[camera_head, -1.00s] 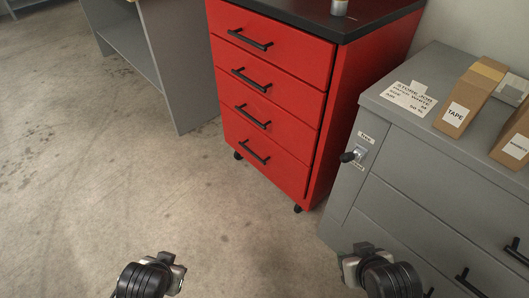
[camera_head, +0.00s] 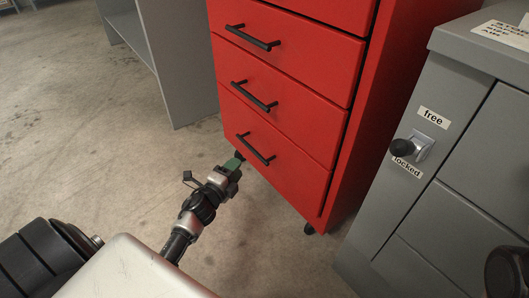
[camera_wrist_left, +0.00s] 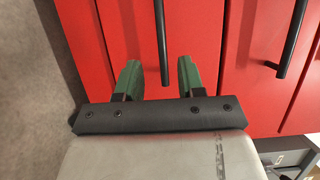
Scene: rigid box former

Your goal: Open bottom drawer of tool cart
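The red tool cart (camera_head: 300,60) stands in the middle of the head view with black bar handles on its drawers. The bottom drawer (camera_head: 300,170) looks flush with the cart front, and its handle (camera_head: 256,149) is bare. My left gripper (camera_head: 235,163) is just left of and below that handle. In the left wrist view my left gripper (camera_wrist_left: 159,75) has its green fingers apart, one on each side of the line of the bottom handle (camera_wrist_left: 162,40). It grips nothing. My right gripper's fingers are out of view; only a dark part of that arm shows at the lower right.
A grey cabinet (camera_head: 465,150) with a lock knob (camera_head: 405,147) marked free and locked stands close to the cart's right. A grey shelf unit (camera_head: 180,60) stands behind on the left. The concrete floor (camera_head: 90,150) is clear in front.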

